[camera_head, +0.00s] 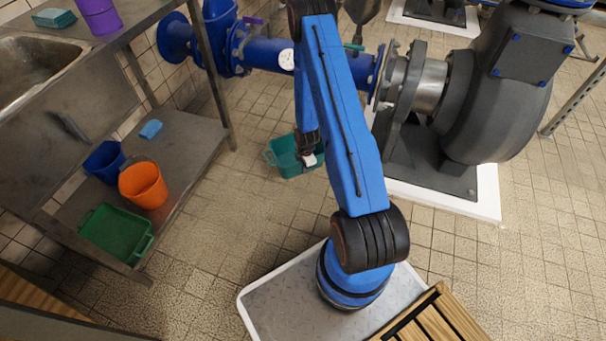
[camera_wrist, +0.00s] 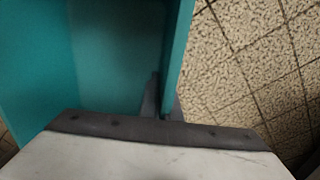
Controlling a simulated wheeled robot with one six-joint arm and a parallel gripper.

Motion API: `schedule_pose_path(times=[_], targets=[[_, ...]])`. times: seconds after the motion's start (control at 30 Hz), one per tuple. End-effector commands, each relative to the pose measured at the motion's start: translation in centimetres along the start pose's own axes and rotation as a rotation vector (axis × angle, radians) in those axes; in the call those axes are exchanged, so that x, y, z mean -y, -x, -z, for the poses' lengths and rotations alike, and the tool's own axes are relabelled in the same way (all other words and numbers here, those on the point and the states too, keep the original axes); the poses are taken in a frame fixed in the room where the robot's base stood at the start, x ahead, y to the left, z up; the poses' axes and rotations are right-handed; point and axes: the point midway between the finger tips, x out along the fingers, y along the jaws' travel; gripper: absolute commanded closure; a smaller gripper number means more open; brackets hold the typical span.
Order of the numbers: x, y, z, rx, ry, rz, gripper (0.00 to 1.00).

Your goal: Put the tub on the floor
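A teal tub (camera_head: 283,159) with a handle on its left end is upright, below my arm, over the tiled floor left of the pump. I cannot tell whether its base touches the floor. My gripper (camera_head: 310,160) is at its right side. In the wrist view, the tub (camera_wrist: 110,50) fills the left half. One finger of my gripper (camera_wrist: 165,100) is inside its wall and one outside, closed on the wall. The tub's interior looks empty where visible. My arm hides its right part in the head view.
A steel sink bench stands at left; its lower shelf (camera_head: 185,140) holds a green tray (camera_head: 115,233), an orange bucket (camera_head: 143,185), a blue bucket (camera_head: 104,161) and a blue sponge (camera_head: 151,129). A grey pump (camera_head: 500,90) stands at right. Bare floor (camera_head: 225,220) lies between.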

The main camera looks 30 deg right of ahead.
Motion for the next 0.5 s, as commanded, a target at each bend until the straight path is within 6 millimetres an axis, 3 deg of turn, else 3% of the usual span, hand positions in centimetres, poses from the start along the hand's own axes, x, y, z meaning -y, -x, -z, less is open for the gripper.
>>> schedule_pose_path(times=[0.27,0.5], targets=[[0.1,-1.5,0.0,0.0,0.0,0.0,1.0],[0.3,-4.2,0.0,0.0,0.0,0.0,1.0]])
